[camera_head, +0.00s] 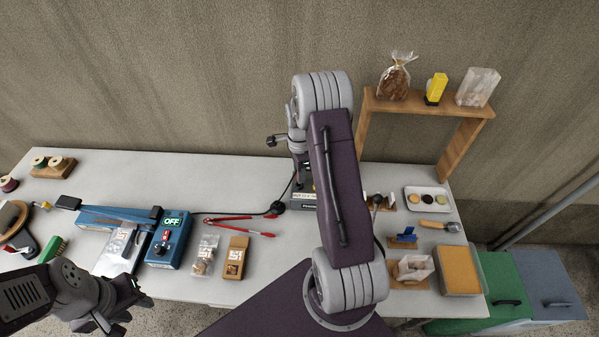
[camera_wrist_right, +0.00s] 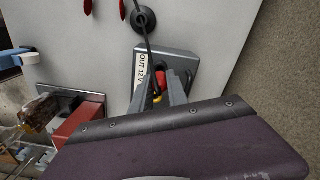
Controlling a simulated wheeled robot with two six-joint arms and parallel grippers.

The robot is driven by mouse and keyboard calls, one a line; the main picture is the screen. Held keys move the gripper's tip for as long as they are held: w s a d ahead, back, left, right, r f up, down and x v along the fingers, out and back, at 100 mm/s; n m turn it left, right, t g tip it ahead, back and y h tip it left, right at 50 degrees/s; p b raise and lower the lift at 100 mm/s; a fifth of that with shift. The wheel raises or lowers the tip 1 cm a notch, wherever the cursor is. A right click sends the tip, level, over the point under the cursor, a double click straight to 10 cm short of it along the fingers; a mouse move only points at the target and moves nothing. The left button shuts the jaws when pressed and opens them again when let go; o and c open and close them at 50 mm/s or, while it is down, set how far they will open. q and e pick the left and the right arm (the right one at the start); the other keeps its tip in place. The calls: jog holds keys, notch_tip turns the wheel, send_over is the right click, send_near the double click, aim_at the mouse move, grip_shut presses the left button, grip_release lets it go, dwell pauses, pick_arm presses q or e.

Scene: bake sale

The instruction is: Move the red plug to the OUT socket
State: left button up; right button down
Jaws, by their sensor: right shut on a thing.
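The red plug (camera_wrist_right: 161,78) is between the fingers of my right gripper (camera_wrist_right: 165,97) in the right wrist view. The gripper is shut on it, over a dark grey socket box (camera_wrist_right: 188,66) with a white label reading "OUT 12 V" (camera_wrist_right: 140,68). A bit of yellow shows just below the red. Whether the plug sits in a socket is hidden by the fingers. In the head view the box (camera_head: 306,204) is partly behind my right arm, and the plug is not clearly visible. My left gripper (camera_head: 107,322) is low at the left, its jaw opening unclear.
A black cable runs from a round black holder (camera_head: 278,207) towards the plug. A wooden shelf (camera_head: 430,107) and a white tray (camera_head: 428,209) stand right.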

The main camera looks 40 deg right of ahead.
jog(key=shift+f, duration=0.45)
jog(key=shift+f+b, duration=0.8)
jog(key=shift+f, duration=0.3)
jog(key=c, duration=1.2)
grip_release()
notch_tip(320, 180, up, 9)
jog(key=shift+r+b, duration=0.1)
jog(key=shift+b, duration=0.3)
